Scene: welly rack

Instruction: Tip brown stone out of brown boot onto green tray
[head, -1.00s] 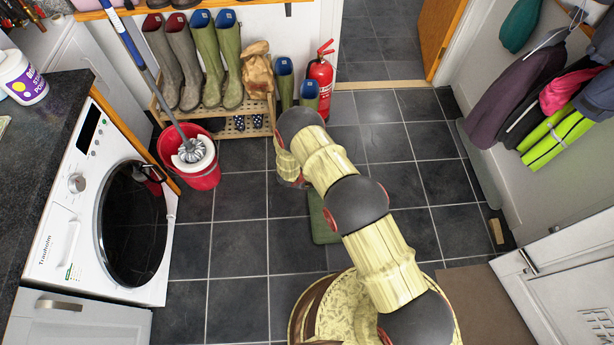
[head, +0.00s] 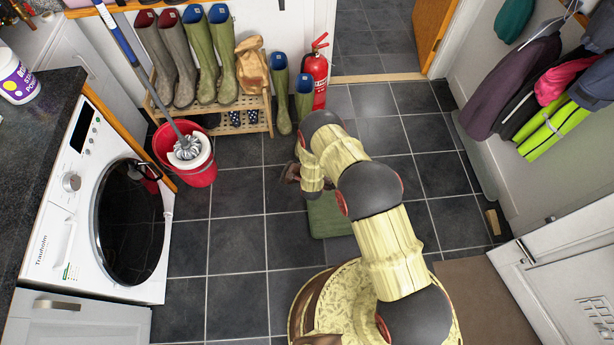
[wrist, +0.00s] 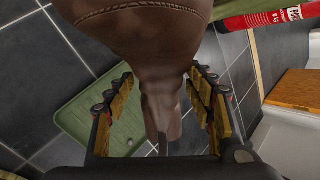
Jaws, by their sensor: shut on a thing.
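My gripper (wrist: 165,110) is shut on the brown boot (wrist: 145,35), which fills the upper middle of the wrist view, with its narrower part between the fingers. The green tray (head: 325,218) lies on the floor, partly covered by my arm; in the wrist view the tray (wrist: 80,118) shows below and left of the boot. The brown stone is not visible, and I cannot see inside the boot.
A rack (head: 262,122) with several boots stands at the back, beside two green boots and a red fire extinguisher (head: 315,75). A red mop bucket (head: 200,170) stands left of the tray.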

